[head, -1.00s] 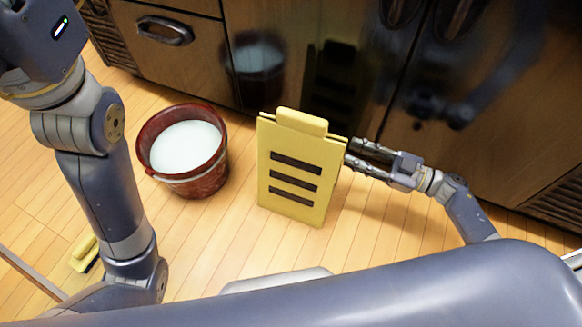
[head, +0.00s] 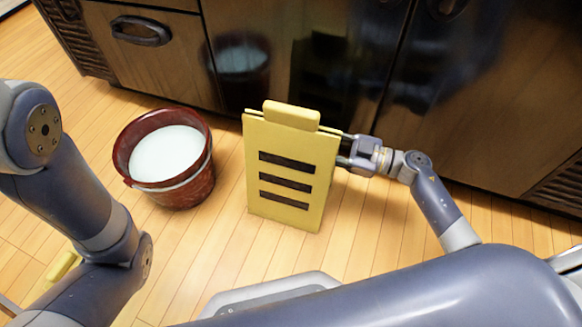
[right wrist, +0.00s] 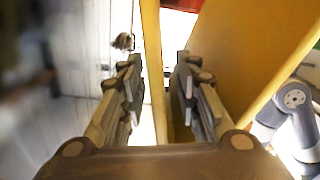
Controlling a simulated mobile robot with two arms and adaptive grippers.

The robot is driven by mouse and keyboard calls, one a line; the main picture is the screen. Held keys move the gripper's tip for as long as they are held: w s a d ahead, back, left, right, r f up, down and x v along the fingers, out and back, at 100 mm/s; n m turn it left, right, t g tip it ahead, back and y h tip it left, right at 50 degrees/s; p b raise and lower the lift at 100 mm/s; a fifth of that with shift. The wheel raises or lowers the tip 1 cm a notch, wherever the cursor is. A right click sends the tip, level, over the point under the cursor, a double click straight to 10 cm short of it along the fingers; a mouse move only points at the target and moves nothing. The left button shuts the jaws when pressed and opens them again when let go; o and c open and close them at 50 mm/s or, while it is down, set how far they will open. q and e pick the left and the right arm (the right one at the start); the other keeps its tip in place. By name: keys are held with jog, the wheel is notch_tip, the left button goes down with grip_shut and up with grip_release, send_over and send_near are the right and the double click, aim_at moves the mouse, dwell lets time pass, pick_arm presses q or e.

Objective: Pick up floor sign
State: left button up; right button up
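The yellow floor sign (head: 292,211) with dark stripes and a handle on top stands upright on the wood floor, its two panels close together at the top. My right gripper (head: 343,148) is at the sign's right edge, its fingertips partly hidden by the front panel. In the right wrist view, my right gripper (right wrist: 157,65) is open, with one finger on each side of a thin yellow panel edge (right wrist: 152,40). The right finger lies between the two panels, and small gaps show beside the edge. My left arm is at the left, but its gripper is out of view.
A red bucket (head: 185,190) with whitish liquid stands left of the sign. Dark glossy cabinets (head: 300,60) rise close behind both. A small yellow object (head: 62,265) lies on the floor at lower left, partly hidden by my left arm. Floor in front of the sign is clear.

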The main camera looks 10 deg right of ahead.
jog(key=shift+b+x, duration=0.45)
jog(key=shift+x, duration=0.85)
grip_shut()
jog(key=shift+r, duration=0.1)
